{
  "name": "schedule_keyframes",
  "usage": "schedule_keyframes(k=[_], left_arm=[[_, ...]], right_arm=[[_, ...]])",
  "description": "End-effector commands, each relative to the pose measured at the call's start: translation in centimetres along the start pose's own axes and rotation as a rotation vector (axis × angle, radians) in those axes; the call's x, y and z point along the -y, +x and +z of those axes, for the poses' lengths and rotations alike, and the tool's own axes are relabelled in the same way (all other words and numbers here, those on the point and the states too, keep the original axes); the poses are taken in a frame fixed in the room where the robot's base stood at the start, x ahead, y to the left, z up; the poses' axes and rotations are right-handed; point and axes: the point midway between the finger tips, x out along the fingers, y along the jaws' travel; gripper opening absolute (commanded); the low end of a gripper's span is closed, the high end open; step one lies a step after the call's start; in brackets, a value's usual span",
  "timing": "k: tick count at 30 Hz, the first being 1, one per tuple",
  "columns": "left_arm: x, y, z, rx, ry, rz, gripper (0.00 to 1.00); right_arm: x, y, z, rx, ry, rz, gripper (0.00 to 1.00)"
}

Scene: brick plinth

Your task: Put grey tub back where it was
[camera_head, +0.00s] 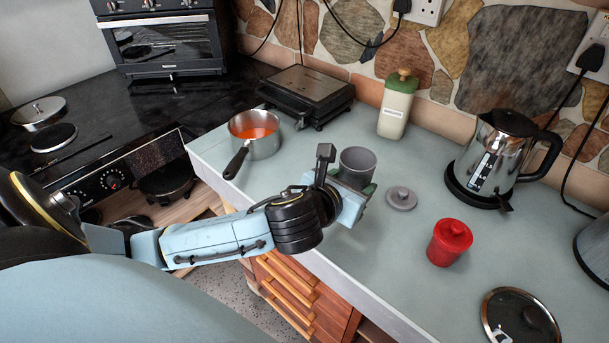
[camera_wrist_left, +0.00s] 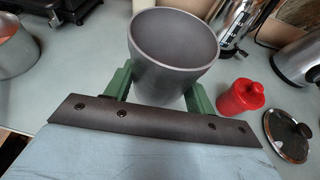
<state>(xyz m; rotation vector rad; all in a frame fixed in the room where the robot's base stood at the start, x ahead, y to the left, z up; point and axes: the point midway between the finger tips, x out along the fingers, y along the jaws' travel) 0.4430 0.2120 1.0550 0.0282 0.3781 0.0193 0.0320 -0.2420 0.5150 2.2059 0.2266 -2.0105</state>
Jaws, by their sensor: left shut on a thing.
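The grey tub (camera_head: 357,160) is open at the top and looks empty inside. My left gripper (camera_head: 355,184) is shut on it, over the counter near its front edge. In the left wrist view the tub (camera_wrist_left: 173,55) sits upright between the green fingers of my left gripper (camera_wrist_left: 160,92). I cannot tell whether its base touches the counter. A grey lid with a knob (camera_head: 401,198) lies on the counter just right of the tub. My right gripper is in neither view.
A saucepan of orange liquid (camera_head: 254,132) stands to the left, its handle toward the front. A red lidded pot (camera_head: 449,242), a glass lid (camera_head: 519,318) and a kettle (camera_head: 495,155) stand to the right. A green-lidded canister (camera_head: 396,105) and a black grill (camera_head: 308,93) are behind.

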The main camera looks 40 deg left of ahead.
Motion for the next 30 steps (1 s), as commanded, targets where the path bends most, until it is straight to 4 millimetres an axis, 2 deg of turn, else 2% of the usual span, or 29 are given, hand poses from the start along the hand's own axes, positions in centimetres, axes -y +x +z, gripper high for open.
schedule_keyframes(k=[1, 5, 9, 13, 18, 25, 30], left_arm=[[-0.7, 0.4, 1.1, 0.0, -0.016, 0.018, 0.26], [-2.9, 2.0, 1.6, 0.006, -0.043, 0.066, 0.26], [-5.3, 3.2, 0.9, -0.002, -0.059, 0.11, 0.26], [-6.9, 3.7, -0.2, -0.014, -0.066, 0.134, 0.26], [-7.8, 4.1, -1.7, -0.025, -0.069, 0.147, 0.26], [-7.7, 5.8, -6.0, -0.028, -0.071, 0.148, 0.26], [-7.7, 6.4, -7.5, -0.024, -0.068, 0.147, 0.26]], right_arm=[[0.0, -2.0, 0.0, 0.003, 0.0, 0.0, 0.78], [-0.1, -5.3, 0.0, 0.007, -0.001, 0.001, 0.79], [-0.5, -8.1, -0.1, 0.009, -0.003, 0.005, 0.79], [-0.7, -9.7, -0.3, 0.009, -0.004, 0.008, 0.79], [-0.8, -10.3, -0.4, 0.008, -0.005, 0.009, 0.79], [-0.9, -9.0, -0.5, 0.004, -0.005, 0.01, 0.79], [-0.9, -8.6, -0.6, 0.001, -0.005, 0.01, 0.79]])
